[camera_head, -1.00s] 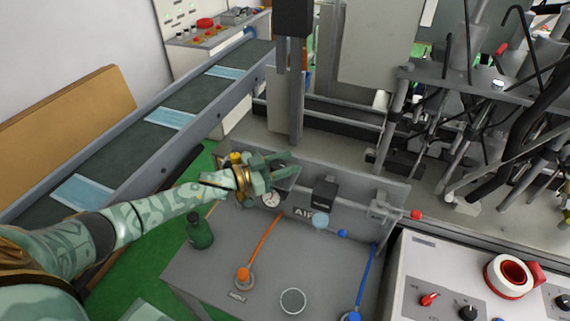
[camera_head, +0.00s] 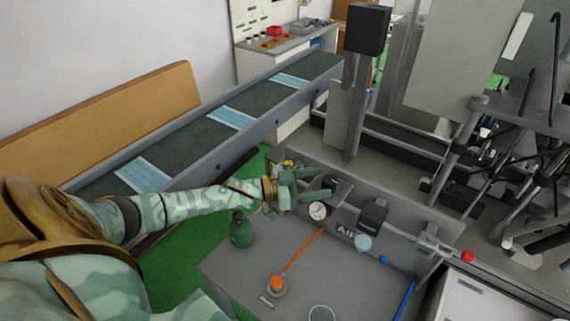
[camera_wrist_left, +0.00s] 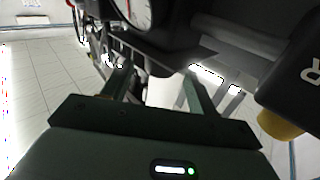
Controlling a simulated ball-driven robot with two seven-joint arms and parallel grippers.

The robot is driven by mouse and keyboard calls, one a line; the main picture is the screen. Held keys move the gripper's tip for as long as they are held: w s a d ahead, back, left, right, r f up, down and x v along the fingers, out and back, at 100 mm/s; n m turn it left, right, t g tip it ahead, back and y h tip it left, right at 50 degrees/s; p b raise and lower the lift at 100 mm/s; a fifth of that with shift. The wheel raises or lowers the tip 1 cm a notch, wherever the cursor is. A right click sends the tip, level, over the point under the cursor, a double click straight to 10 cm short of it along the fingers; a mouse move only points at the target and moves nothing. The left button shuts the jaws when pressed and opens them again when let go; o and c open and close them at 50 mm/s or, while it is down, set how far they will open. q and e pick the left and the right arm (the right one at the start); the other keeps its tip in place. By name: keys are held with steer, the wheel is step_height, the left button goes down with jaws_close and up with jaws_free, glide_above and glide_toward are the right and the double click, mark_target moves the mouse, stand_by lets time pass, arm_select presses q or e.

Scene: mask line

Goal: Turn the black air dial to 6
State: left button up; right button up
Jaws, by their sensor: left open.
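The air panel (camera_head: 347,229) stands upright at the back of a grey bench and carries AIR lettering. A round white gauge (camera_head: 317,211) sits on it, and a dark part just above the gauge looks like the black air dial (camera_head: 331,182). My left gripper (camera_head: 318,183) is open, with its fingers pointing right at this dark part and partly covering it. In the left wrist view the two fingers (camera_wrist_left: 160,88) stand apart, and a dark shape and the gauge's edge (camera_wrist_left: 136,10) lie beyond them. The dial's numbers cannot be read. My right gripper is out of view.
A black box (camera_head: 373,214) sits on the panel right of the gauge. A conveyor (camera_head: 190,132) with blue masks runs behind my left arm.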

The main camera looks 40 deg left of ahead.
arm_select(q)
steer(key=v, duration=1)
steer(key=shift+s+a, duration=0.2)
steer(key=shift+a, duration=0.05)
